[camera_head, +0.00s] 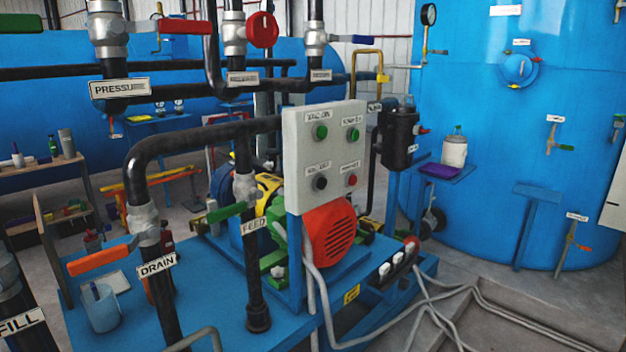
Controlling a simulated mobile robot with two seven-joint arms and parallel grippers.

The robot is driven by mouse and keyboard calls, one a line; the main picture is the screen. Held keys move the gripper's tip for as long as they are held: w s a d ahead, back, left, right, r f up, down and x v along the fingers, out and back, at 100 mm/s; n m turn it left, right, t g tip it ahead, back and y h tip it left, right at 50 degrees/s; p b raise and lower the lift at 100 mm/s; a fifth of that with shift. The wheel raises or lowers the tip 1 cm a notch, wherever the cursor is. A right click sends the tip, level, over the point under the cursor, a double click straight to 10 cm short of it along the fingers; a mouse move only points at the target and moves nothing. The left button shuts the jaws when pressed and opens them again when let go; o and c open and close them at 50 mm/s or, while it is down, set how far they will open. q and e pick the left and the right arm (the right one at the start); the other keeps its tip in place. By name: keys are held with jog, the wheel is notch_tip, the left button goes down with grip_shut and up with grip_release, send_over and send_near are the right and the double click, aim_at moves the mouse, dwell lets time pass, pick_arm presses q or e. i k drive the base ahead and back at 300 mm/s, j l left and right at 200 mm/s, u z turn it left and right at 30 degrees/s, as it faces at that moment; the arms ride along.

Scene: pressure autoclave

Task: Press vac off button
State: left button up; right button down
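A light grey control panel (336,152) stands upright on a blue post near the middle of the head view. It carries a green button at upper left (320,132), a green button at upper right (353,135), a black button at lower left (320,183) and a red button at lower right (352,180). Each has a small white label above it. The upper left label seems to read "VAC ON"; the lower left one seems to read "VAC OFF", though both are blurred. Neither of my grippers is in view, and nothing covers the panel's face.
Black pipes with valves cross in front and left of the panel, including an orange handle (102,256) and a red handle (184,27). A red motor cover (330,236) sits below the panel. Grey hoses (440,300) lie on the floor at right. A large blue tank (480,110) stands behind.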

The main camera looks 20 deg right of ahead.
aim_at(322, 182)
jog(key=i+l+u, duration=0.2)
jog(key=l, duration=0.15)
jog(key=i+l+u, duration=0.15)
jog(key=l, duration=0.2)
jog(key=i+l+u, duration=0.2)
jog(key=l, duration=0.2)
jog(key=l+u, duration=0.15)
jog(key=l, duration=0.2)
